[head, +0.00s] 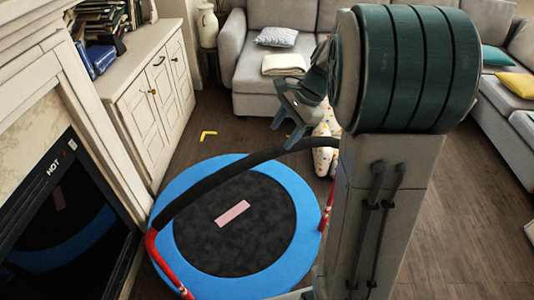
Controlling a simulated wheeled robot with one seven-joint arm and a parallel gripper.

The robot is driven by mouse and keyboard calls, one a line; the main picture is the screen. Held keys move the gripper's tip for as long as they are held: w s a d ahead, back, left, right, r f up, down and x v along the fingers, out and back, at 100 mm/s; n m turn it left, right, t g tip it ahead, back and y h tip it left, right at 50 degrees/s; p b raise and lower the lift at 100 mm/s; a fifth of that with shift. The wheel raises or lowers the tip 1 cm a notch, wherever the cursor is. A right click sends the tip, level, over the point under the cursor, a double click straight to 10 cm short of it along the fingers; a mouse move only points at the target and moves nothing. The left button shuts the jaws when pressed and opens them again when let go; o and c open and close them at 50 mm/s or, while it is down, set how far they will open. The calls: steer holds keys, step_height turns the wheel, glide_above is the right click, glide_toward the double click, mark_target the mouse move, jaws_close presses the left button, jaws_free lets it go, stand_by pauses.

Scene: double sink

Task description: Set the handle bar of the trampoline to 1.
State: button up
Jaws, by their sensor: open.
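The small trampoline (293,186) stands on the floor at lower centre, with a blue rim, a dark mat and a pink rectangle on it. Its handle bar (222,175) is a black padded curve on red posts, arching over the trampoline from the lower left to the right. Part of its right end is hidden behind my arm. My gripper (285,134) is open and empty, fingers pointing down, close to the upper right stretch of the bar. I cannot tell whether it touches the bar. No number setting is readable on the bar.
A fireplace (70,200) marked HOT stands close on the left, beside a white cabinet (155,90) with books. Grey sofas (255,60) stand behind and at the right. A spotted object (325,155) lies behind my arm. Open wooden floor shows at right.

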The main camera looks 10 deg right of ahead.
mark_target(271, 151)
steer(key=x, duration=1)
steer(key=shift+c, duration=0.3)
jaws_close()
step_height(271, 151, down, 6)
steer(key=b, duration=0.4)
steer(key=shift+s+f, duration=0.1)
steer(key=shift+f, duration=0.05)
steer(key=shift+o, duration=0.3)
jaws_free()
